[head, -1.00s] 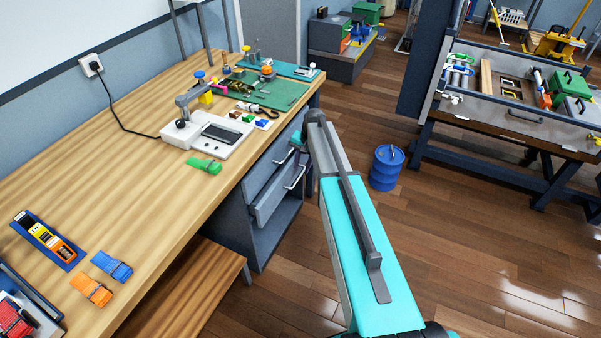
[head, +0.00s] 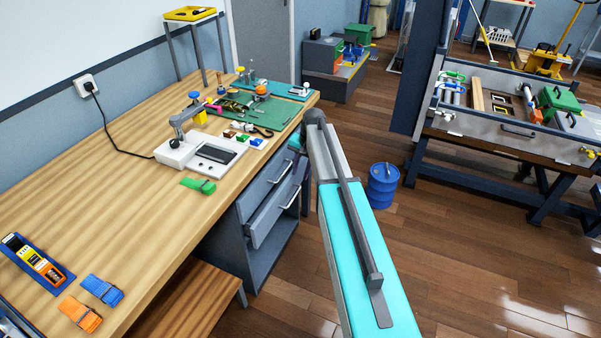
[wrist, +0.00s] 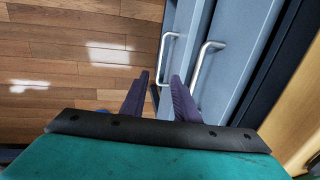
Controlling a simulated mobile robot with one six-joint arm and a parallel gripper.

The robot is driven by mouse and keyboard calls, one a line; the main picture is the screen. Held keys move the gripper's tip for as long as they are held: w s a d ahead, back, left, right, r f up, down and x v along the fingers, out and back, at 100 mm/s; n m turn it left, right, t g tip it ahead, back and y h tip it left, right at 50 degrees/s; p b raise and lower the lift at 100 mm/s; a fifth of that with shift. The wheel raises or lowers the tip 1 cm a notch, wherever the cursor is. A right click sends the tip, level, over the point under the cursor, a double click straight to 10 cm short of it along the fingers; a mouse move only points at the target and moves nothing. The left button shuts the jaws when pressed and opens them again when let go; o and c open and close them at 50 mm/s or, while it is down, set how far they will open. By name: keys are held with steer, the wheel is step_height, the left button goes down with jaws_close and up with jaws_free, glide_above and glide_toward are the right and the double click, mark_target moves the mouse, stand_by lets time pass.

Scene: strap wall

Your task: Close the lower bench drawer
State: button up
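The lower bench drawer (head: 274,222) is a grey drawer under the wooden bench. Its front stands out from the cabinet, so it is partly open. Its bar handle (head: 291,197) is on the front; in the wrist view, turned sideways, this handle (wrist: 165,55) is the left of two. The upper drawer (head: 264,186) sits above it, and its handle (wrist: 205,62) is the right one. My gripper (wrist: 160,78) is open, its dark purple fingers apart in front of the drawers, with the lower handle showing beyond the gap. Contact cannot be told. In the head view my arm mostly hides the gripper.
The wooden bench top (head: 130,220) overhangs the drawers and carries a white device (head: 205,150), a green mat and straps. A blue barrel (head: 383,186) stands on the floor right of my arm. A tilted work table (head: 500,135) is further right. Floor between is clear.

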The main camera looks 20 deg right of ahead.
steer(key=shift+c, duration=1.4)
steer(key=s+a+f+n+g+p, duration=0.1)
steer(key=s+a+f+p, duration=0.15)
steer(key=s+f, duration=0.35)
steer(key=s+a+f+n+g+p, duration=0.1)
steer(key=s+a+f+n+p, duration=0.2)
steer(key=s, duration=0.5)
steer(key=s+a+f+g+p, duration=0.1)
steer(key=s+a+f, duration=0.4)
steer(key=s, duration=0.3)
steer(key=s+a+f+n+g+p, duration=0.1)
steer(key=s+a+n+g+p, duration=0.1)
steer(key=s, duration=1.2)
steer(key=s+a+f+n+g+h+p, duration=0.1)
steer(key=s+a+f+n+g+p, duration=0.1)
steer(key=s, duration=1.3)
steer(key=shift+s+a+n+h+p, duration=0.25)
steer(key=shift+a+n+p, duration=0.25)
steer(key=shift+p, duration=0.6)
